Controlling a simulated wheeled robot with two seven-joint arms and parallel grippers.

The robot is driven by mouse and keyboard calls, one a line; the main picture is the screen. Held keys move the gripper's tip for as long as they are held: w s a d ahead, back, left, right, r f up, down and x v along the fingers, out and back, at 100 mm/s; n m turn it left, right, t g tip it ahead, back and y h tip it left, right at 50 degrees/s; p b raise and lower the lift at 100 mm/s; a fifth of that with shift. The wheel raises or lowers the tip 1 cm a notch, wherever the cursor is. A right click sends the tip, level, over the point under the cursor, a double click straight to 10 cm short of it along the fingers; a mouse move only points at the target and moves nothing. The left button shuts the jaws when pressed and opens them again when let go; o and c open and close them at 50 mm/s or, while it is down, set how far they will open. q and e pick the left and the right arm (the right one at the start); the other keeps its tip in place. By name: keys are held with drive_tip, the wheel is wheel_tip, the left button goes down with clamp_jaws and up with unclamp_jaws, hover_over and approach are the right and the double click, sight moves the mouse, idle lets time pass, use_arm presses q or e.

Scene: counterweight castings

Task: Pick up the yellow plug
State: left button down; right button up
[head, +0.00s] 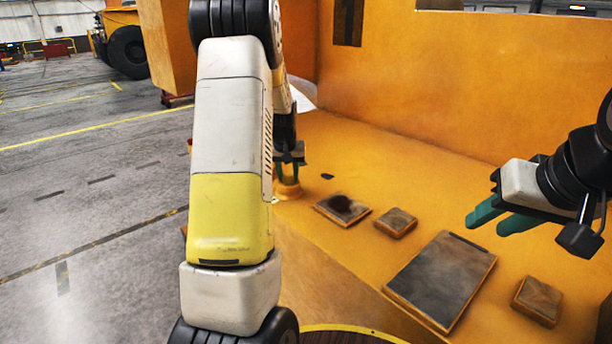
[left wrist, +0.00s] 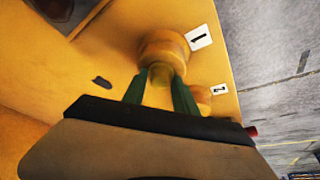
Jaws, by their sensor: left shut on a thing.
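The yellow plug (left wrist: 160,72) shows in the left wrist view between the green fingers of my left gripper (left wrist: 161,88), which is shut on it. The plug is at a round orange boss (left wrist: 163,46) beside a white label "1". I cannot tell whether the plug is clear of the boss. In the head view my left gripper (head: 289,168) is low over the boss (head: 287,190), and the plug is hidden there. My right gripper (head: 487,225) is open and empty above the orange surface at the right.
A second round boss (left wrist: 203,97) by label "2" is partly hidden by a finger. Dark-topped plates, one large (head: 440,278) and several smaller, lie on the orange casting (head: 350,150). A tall orange wall (head: 430,85) stands behind. Grey floor is open at the left.

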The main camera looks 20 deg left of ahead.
sight(290, 174)
use_arm(q)
drive_tip(key=shift+r, duration=0.6)
drive_tip(key=v, duration=0.2)
drive_tip(key=shift+s+d+r, duration=0.1)
drive_tip(key=shift+d+r, duration=0.15)
drive_tip(key=shift+r, duration=0.15)
drive_tip(key=s+d+r, duration=0.1)
drive_tip(key=s+d, duration=0.7)
drive_tip(key=s, duration=0.4)
drive_tip(key=shift+s, duration=0.35)
drive_tip(key=shift+r, duration=0.1)
